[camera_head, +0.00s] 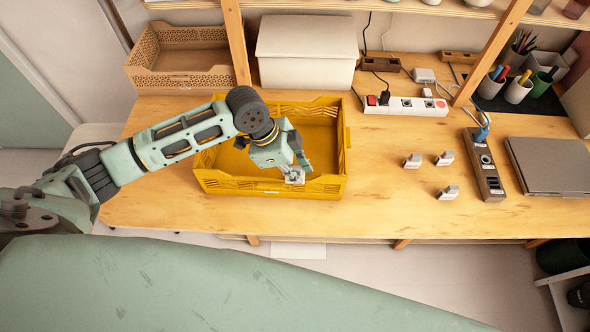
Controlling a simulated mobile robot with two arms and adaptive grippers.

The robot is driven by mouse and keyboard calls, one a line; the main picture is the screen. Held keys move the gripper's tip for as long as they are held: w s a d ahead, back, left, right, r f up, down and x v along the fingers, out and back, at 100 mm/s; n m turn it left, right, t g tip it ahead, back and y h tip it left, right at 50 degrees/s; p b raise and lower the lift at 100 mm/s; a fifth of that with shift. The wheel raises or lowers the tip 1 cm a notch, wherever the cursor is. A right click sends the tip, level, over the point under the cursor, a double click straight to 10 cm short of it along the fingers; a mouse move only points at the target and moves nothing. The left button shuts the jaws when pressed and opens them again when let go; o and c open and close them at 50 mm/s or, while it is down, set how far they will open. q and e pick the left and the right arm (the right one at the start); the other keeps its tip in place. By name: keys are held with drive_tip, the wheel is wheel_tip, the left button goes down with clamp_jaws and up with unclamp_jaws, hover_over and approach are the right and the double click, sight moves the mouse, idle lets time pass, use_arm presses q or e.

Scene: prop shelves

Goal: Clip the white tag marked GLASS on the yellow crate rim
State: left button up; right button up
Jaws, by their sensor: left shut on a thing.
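The yellow crate (222,184) stands on the wooden table, left of the middle. My left arm reaches over it from the left. My left gripper (297,172) is at the crate's front rim, right of its middle. It is shut on a small whitish tag (294,179), which is at the rim; I cannot tell whether it sits on the rim or just above it. Its lettering is too small to read. Three similar pale clip tags (413,160) (445,158) (449,192) lie on the table to the right. My right gripper is not in view.
A white power strip (405,106), a dark socket strip (484,165) and a grey laptop (550,165) lie to the right. A tan basket (180,80) and a white box (307,50) stand behind the crate. Shelf posts rise at the back. The table right of the crate is mostly clear.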

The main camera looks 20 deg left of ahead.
use_arm(q)
drive_tip(key=shift+f, duration=0.45)
idle(0.3)
drive_tip(key=shift+f+b, duration=0.35)
drive_tip(key=shift+f, duration=0.7)
idle(2.0)
drive_tip(key=o, duration=0.8)
drive_tip(key=shift+o, duration=0.2)
drive_tip(key=v, duration=1.2)
drive_tip(key=shift+s+f, duration=0.1)
drive_tip(key=shift+f, duration=0.05)
